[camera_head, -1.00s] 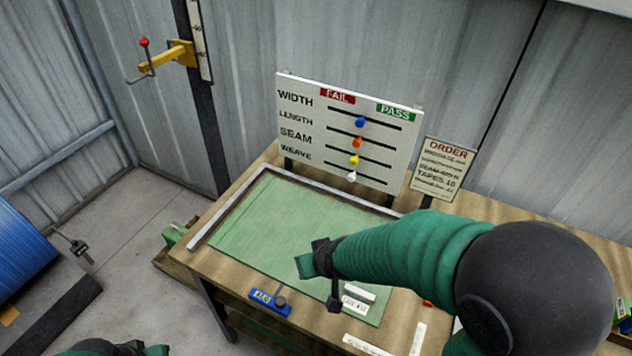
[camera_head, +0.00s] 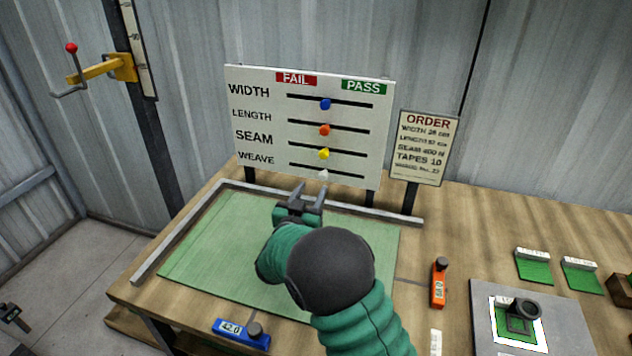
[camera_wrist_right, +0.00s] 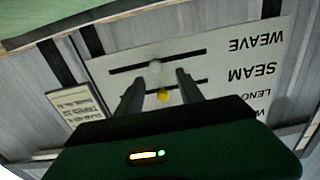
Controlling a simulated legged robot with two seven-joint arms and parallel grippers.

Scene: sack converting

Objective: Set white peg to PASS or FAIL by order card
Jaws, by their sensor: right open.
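The white peg (camera_head: 323,175) sits in the WEAVE slot, the lowest on the board (camera_head: 265,125), near the middle of the slot between FAIL on the left and PASS on the right. The order card (camera_head: 428,148) stands right of the board; its lowest line is too small to read surely. My right gripper (camera_head: 306,188) is open and empty, just in front of and below the white peg. In the right wrist view the white peg (camera_wrist_right: 155,68) shows between the open fingers, near the yellow peg (camera_wrist_right: 163,95). My left gripper is out of view.
Blue (camera_head: 325,104), orange (camera_head: 325,130) and yellow pegs sit mid-slot above. A green mat (camera_head: 215,255) lies below the board. A blue gauge (camera_head: 242,333), an orange gauge (camera_head: 439,283) and a grey plate (camera_head: 480,310) with a black ring-shaped tool lie on the table.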

